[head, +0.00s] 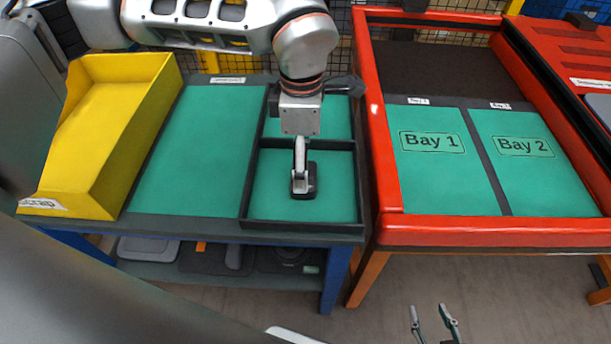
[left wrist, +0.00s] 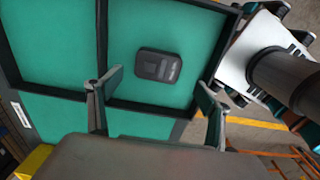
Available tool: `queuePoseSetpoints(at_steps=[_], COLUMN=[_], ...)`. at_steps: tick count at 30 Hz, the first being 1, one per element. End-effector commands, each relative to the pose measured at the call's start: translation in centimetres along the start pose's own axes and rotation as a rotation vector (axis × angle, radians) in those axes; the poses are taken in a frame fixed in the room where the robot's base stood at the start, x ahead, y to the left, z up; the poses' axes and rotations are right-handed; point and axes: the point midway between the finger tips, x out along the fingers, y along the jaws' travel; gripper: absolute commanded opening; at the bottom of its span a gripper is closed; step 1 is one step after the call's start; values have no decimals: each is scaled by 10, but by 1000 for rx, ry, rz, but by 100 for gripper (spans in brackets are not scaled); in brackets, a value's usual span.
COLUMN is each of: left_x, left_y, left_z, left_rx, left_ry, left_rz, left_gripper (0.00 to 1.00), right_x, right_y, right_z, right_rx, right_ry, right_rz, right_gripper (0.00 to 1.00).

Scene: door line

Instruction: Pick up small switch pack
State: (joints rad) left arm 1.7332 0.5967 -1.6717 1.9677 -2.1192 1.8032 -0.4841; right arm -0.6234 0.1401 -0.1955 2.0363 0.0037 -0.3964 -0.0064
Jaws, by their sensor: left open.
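The small switch pack (head: 311,183) is a dark, rounded block lying flat in the front compartment of a black-framed tray (head: 301,222) with a green floor. My left gripper (head: 299,184) points down over it and partly covers it in the head view. In the left wrist view the pack (left wrist: 159,66) lies beyond the fingertips, between the lines of the two fingers. The left gripper (left wrist: 157,92) is open and holds nothing; its exact height above the pack is hard to tell. My right gripper (head: 432,315) is open and empty at the bottom of the head view, away from the tables.
A yellow scrap bin (head: 120,130) stands at the left end of the blue-legged table, beside a bare green mat (head: 195,150). A red-framed table (head: 480,232) on the right has empty Bay 1 (head: 440,175) and Bay 2 (head: 535,175). Dark items lie on the lower shelf.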

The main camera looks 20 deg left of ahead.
Motion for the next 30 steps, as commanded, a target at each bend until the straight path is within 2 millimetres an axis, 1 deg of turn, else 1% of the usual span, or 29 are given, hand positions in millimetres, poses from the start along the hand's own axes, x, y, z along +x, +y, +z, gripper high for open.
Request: queuePoseSetpoints(at_steps=[1,8,15,18,23,24,26,27,28,29,30], left_x=[8,26,60,66,65,65,65,65,65,65,65], left_y=[-1,1,4,4,5,5,5,5,5,5,5], left_z=[0,1,3,3,3,3,3,3,3,3,3], left_rx=[1,1,2,2,2,2,2,2,2,2,2], left_ry=[1,-1,-1,-3,-4,-4,-4,-4,-4,-4,-3], left_rz=[-4,-5,-7,-5,-3,-3,-3,-3,-3,-3,-3], left_gripper=[78,78,78,78,78,76,60,50,42,36,36], right_x=[0,1,3,3,3,3,3,3,3,3,3], right_y=[-1,-1,-3,-2,-1,0,0,0,0,0,0], right_z=[3,7,14,14,11,11,11,10,10,10,10], right_rx=[-1,-3,-6,-8,-9,-9,-9,-10,-10,-9,-9], right_ry=[-4,-10,-20,-20,-15,-15,-14,-13,-13,-13,-13], right_rz=[-1,-2,-2,-1,1,1,1,1,1,1,1], right_gripper=[40,40,40,40,40,40,40,40,40,40,40])
